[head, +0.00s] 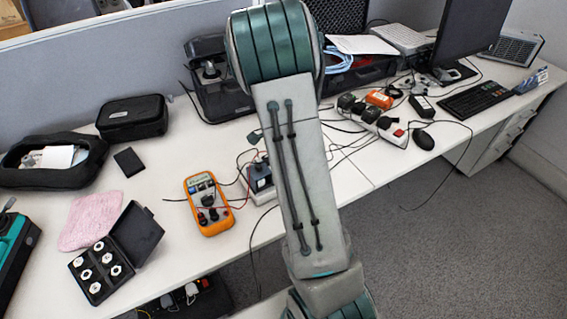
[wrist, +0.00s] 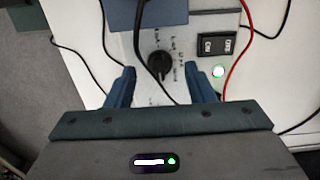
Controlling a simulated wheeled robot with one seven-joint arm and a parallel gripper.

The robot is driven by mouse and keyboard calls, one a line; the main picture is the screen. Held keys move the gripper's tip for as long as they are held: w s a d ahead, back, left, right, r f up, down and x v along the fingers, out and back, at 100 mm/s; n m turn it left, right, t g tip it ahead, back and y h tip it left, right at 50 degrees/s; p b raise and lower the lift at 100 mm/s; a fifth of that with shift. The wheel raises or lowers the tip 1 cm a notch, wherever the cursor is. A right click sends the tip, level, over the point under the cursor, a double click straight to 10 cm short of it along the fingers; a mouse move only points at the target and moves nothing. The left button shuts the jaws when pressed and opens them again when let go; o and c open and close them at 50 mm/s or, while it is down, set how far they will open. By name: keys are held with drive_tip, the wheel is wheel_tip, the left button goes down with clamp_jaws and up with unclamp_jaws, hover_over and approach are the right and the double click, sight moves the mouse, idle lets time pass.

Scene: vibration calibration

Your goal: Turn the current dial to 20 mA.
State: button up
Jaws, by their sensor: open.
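The current dial (wrist: 160,65) is a black round knob on a light panel in the wrist view. Markings ring it, but they are too small to read, so I cannot tell its setting. My gripper (wrist: 162,85) is open. Its two blue fingers stand apart, left and right of the dial and a little nearer the camera, and I cannot tell whether they touch it. In the head view, the calibration box (head: 260,180) is partly hidden behind my arm, and the dial and gripper are not clearly visible there.
Right of the dial are a black rocker switch (wrist: 217,43) and a lit green lamp (wrist: 218,72). Black and red cables cross nearby. An orange multimeter (head: 208,203) lies left of the box. A pink cloth (head: 92,220) and an open black case (head: 137,235) are further left.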

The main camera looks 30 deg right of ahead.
wheel_tip(320, 180, up, 13)
drive_tip(key=shift+p, duration=0.3)
drive_tip(key=shift+f, duration=0.1)
idle(0.4)
drive_tip(key=s+a+r+n+t, duration=0.1)
drive_tip(key=s+a+r+n, duration=0.2)
drive_tip(key=s+a+n, duration=0.4)
drive_tip(key=s+a+r+n+t, duration=0.1)
drive_tip(key=s+a+r+n, duration=0.3)
drive_tip(key=s+n, duration=0.6)
drive_tip(key=s+a, duration=0.2)
drive_tip(key=shift+s+a+t+p, duration=0.2)
drive_tip(key=shift+a+t+p, duration=0.2)
